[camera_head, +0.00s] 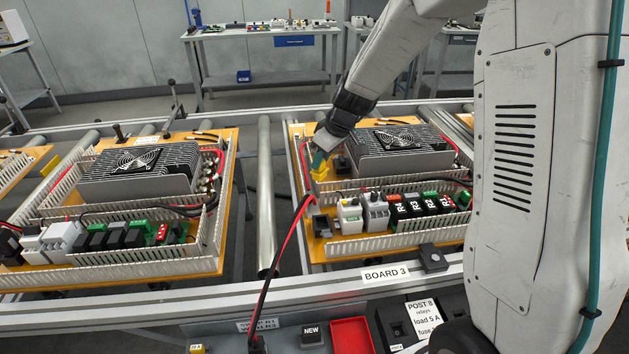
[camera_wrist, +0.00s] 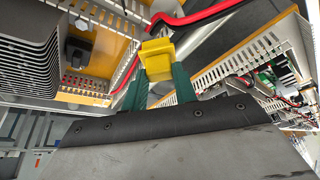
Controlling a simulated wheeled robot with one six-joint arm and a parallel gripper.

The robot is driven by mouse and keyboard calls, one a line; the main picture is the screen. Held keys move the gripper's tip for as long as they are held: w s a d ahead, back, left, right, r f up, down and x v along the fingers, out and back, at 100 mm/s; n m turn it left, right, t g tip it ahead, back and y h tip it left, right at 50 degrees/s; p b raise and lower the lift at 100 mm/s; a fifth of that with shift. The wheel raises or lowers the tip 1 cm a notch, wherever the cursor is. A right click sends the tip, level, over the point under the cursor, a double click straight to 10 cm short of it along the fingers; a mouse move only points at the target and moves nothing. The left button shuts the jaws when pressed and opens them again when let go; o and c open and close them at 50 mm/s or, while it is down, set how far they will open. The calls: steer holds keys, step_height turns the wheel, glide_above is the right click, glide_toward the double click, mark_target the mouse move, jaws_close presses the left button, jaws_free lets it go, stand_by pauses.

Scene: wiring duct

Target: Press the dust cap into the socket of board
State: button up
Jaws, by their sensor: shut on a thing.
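My gripper (camera_head: 319,160) reaches down over the back left part of the right-hand board (camera_head: 300,132), behind the BOARD 3 label. In the wrist view my gripper (camera_wrist: 159,88) has its two teal fingers shut on a yellow dust cap (camera_wrist: 157,60), which sits at their tips. In the head view the yellow cap (camera_head: 319,173) shows just below the fingers. A black block (camera_head: 342,165) stands close to its right, and a dark block also shows in the wrist view (camera_wrist: 76,50). I cannot tell which part is the socket, or whether the cap touches anything.
A finned heatsink with a fan (camera_head: 397,150) stands right of my gripper. White slotted duct walls (camera_head: 345,245) border the components. A red and black cable (camera_head: 284,235) runs along the board's left edge and passes close by the cap in the wrist view. Another board (camera_head: 222,240) lies left.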

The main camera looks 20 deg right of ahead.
steer(key=s+a+f+n+g+y, duration=0.2)
steer(key=s+n+g, duration=0.1)
steer(key=s+n, duration=0.4)
steer(key=shift+s+n, duration=0.25)
steer(key=shift+n, duration=0.65)
steer(key=shift+d, duration=0.1)
steer(key=shift+f, duration=2.9)
steer(key=shift+f, duration=1.45)
steer(key=o, duration=1)
steer(key=shift+f, duration=0.1)
